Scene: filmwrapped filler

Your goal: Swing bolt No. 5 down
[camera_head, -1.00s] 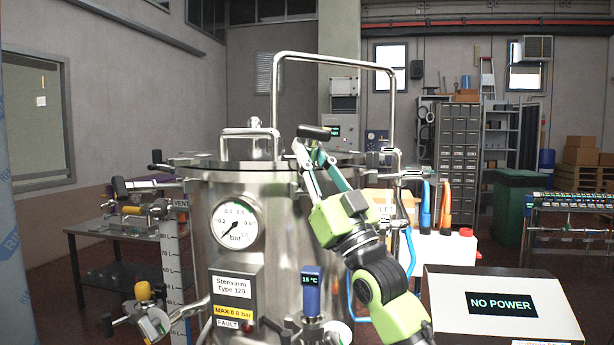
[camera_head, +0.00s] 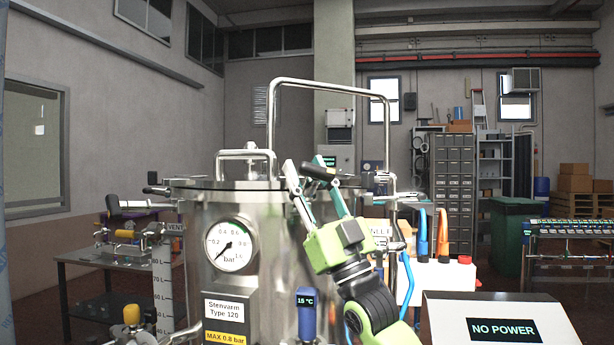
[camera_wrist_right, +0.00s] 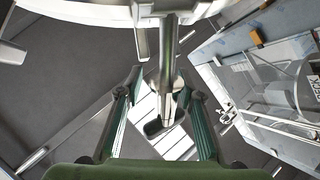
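The steel tank (camera_head: 277,222) stands in front of me with its lid (camera_head: 215,184) on. A swing bolt with a black handle (camera_head: 319,172) sticks out near the front right of the lid. I see no number on it. My right gripper (camera_head: 307,166) is at this bolt, its two green-lined fingers apart. In the right wrist view, the bolt's shaft and dark end (camera_wrist_right: 166,124) lie between the spread fingers, with gaps on both sides. My left gripper is not in view.
A bent steel tube (camera_head: 333,86) rises above the lid, and a lid handle (camera_head: 246,153) stands left of the bolt. A gauge (camera_head: 230,246) and a blue thermometer (camera_head: 306,314) are on the tank's front. A "NO POWER" box (camera_head: 504,330) stands at the right.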

